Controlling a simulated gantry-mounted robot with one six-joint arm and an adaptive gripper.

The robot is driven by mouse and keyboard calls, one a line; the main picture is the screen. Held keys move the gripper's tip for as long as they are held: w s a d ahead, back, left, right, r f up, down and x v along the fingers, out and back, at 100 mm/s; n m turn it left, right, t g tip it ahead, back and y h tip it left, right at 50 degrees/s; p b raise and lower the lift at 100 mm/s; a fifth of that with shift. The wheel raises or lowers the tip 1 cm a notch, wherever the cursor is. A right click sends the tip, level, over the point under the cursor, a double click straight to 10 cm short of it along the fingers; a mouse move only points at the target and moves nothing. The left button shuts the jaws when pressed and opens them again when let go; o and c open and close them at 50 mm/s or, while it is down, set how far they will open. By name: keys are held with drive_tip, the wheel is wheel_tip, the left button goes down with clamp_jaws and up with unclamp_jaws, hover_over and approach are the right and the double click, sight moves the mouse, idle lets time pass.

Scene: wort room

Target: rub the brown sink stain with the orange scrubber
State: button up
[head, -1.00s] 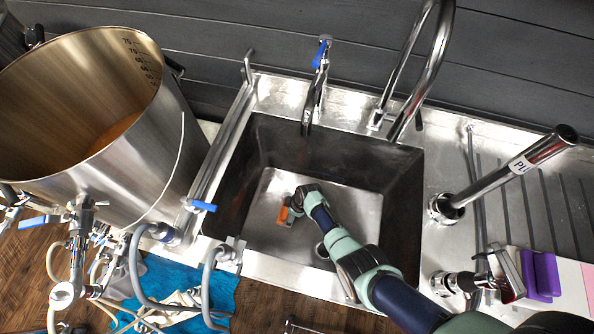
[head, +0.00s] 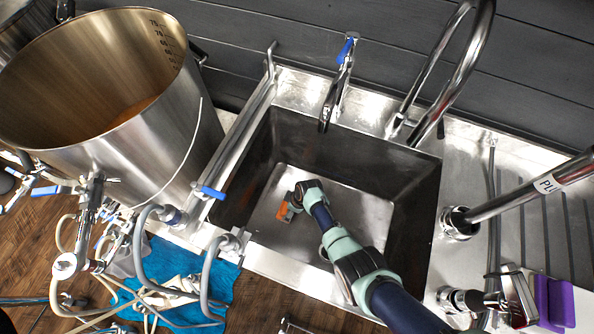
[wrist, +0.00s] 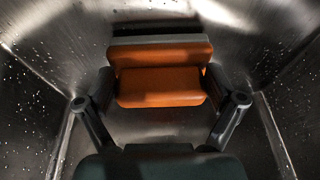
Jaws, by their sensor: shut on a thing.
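My gripper (head: 291,204) is down inside the steel sink (head: 417,215), near the left side of its floor. It is shut on the orange scrubber (head: 284,212). In the wrist view the scrubber (wrist: 160,87) sits between the two dark fingers, with a grey strip along its far side. The scrubber is at or close to the sink floor; I cannot tell whether it touches. I cannot make out the brown stain for certain; the scrubber and arm hide part of the floor.
Sink walls rise around my gripper. A short tap (head: 335,95) and a curved faucet (head: 455,75) overhang the back. A large steel kettle (head: 130,150) stands left. Purple sponges (head: 553,300) lie at right. A blue cloth (head: 175,268) and hoses are in front.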

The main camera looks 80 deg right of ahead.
sight(284, 207)
drive_tip(key=shift+w+a+r+p, duration=0.3)
drive_tip(key=shift+w+r+p, duration=0.2)
drive_tip(key=shift+w+r, duration=0.15)
drive_tip(key=shift+w+a+r+p, duration=0.25)
drive_tip(key=shift+w+r+p, duration=0.25)
drive_tip(key=shift+w+r, duration=0.1)
drive_tip(key=shift+p+v, duration=1.05)
drive_tip(key=shift+v, duration=0.1)
drive_tip(key=shift+w+r, duration=0.1)
drive_tip(key=shift+r, duration=0.25)
drive_tip(key=shift+r+p, duration=1.5)
drive_tip(key=shift+p, duration=0.1)
